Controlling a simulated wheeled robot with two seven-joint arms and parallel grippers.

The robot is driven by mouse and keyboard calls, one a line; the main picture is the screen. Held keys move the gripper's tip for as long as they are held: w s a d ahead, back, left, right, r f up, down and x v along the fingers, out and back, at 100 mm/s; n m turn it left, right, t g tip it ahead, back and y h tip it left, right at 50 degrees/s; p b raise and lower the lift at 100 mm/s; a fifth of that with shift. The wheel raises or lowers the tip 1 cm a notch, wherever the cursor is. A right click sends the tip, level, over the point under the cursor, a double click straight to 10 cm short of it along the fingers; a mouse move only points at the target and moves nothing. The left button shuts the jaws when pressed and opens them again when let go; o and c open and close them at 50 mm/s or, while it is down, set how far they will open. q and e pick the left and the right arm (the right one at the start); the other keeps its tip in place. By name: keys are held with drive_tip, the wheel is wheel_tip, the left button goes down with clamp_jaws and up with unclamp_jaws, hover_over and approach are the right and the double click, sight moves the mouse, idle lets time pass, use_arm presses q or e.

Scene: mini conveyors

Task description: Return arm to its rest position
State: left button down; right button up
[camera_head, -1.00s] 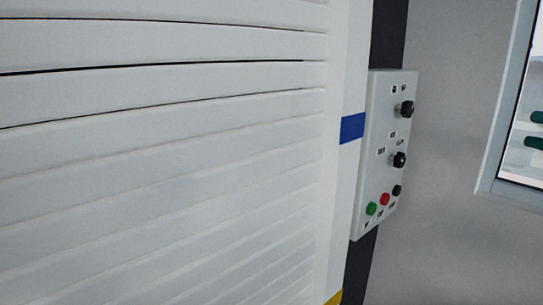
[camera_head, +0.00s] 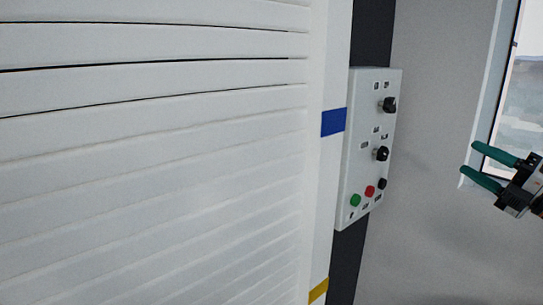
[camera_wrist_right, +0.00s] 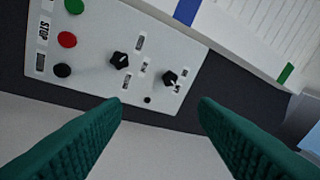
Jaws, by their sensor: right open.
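My right gripper (camera_head: 470,159) is at the right edge of the head view, with green fingers apart and nothing between them. It is in free air to the right of the control panel (camera_head: 354,160), and its fingers point left toward the panel. In the right wrist view the two green fingers (camera_wrist_right: 160,105) are spread wide, with the panel (camera_wrist_right: 95,75) beyond their tips. The tips appear clear of the panel. My left gripper is not in view.
The panel has black knobs (camera_head: 381,153), a green button (camera_head: 355,200), a red button (camera_head: 369,191) and a black button. A white slatted shutter (camera_head: 150,150) fills the left. A window (camera_head: 524,95) is at the right, beside bare grey wall (camera_head: 430,230).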

drive_tip(key=s+a+f+m+h, duration=0.1)
drive_tip(key=a+f+m+h, duration=0.2)
drive_tip(key=f+m+h, duration=0.35)
drive_tip(key=s+a+f+m+h, duration=0.1)
drive_tip(key=a+f+m+h, duration=0.15)
drive_tip(key=f+m, duration=0.7)
drive_tip(key=s+a+f+m+h, duration=0.15)
drive_tip(key=f+m+h, duration=0.35)
drive_tip(key=f, duration=0.7)
drive_tip(key=s+a+f+m+g, duration=0.2)
drive_tip(key=s+a+f+g, duration=0.1)
drive_tip(key=s+f, duration=0.3)
drive_tip(key=s+a+f+m+g, duration=0.2)
drive_tip(key=s+f+g, duration=0.1)
drive_tip(key=s+f, duration=0.3)
drive_tip(key=s+a+f+m+g+y, duration=0.1)
drive_tip(key=s+a+f+g, duration=0.25)
drive_tip(key=s, duration=0.45)
drive_tip(key=s+a+f+m+g+y, duration=0.1)
drive_tip(key=s+a+f+m+g, duration=0.2)
drive_tip(key=s, duration=0.5)
wheel_tip(320, 180, down, 26)
drive_tip(key=s+r+n+g, duration=0.1)
drive_tip(key=g, duration=0.1)
drive_tip(key=s+d+f+g, duration=0.1)
drive_tip(key=s+d+f, duration=0.1)
drive_tip(key=s+f, duration=1.4)
drive_tip(key=shift+s+f+n+h, duration=0.3)
drive_tip(key=shift+f, duration=0.1)
drive_tip(key=shift+d, duration=0.1)
